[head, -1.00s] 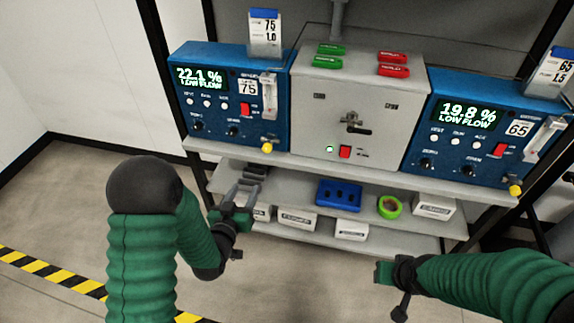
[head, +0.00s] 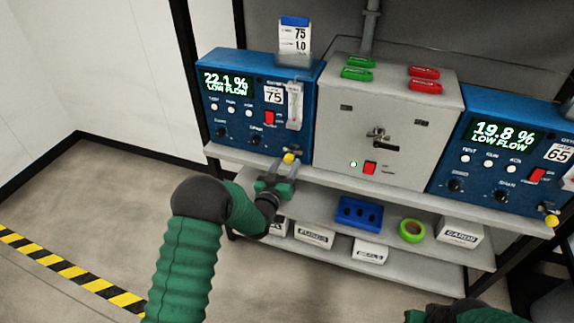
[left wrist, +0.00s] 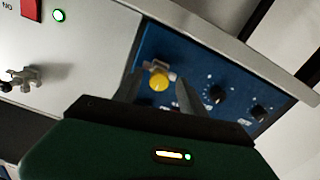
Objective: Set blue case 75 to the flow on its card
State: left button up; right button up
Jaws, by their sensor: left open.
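Blue case 75 (head: 240,118) stands at the left of the upper shelf. Its display (head: 226,86) reads 22.1 % LOW FLOW. The card (head: 295,36) on top reads 75 and 1.0. A clear flow tube (head: 295,104) is on its front right, above a yellow knob (head: 289,158) at the lower right corner. My left gripper (head: 280,172) is open just below and in front of this knob. In the left wrist view the yellow knob (left wrist: 159,81) shows between the open fingers; contact cannot be told. My right gripper is cut off by the bottom edge of the head view.
A grey cabinet (head: 335,125) with a black handle and red switch stands right of case 75. Blue case 65 (head: 480,180) is farther right. The lower shelves hold a blue block (head: 359,213), green tape (head: 412,231) and white boxes (head: 460,233).

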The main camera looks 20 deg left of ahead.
pick_arm(q)
jog(key=shift+w, duration=0.5)
grip_shut()
jog(key=shift+n, duration=0.3)
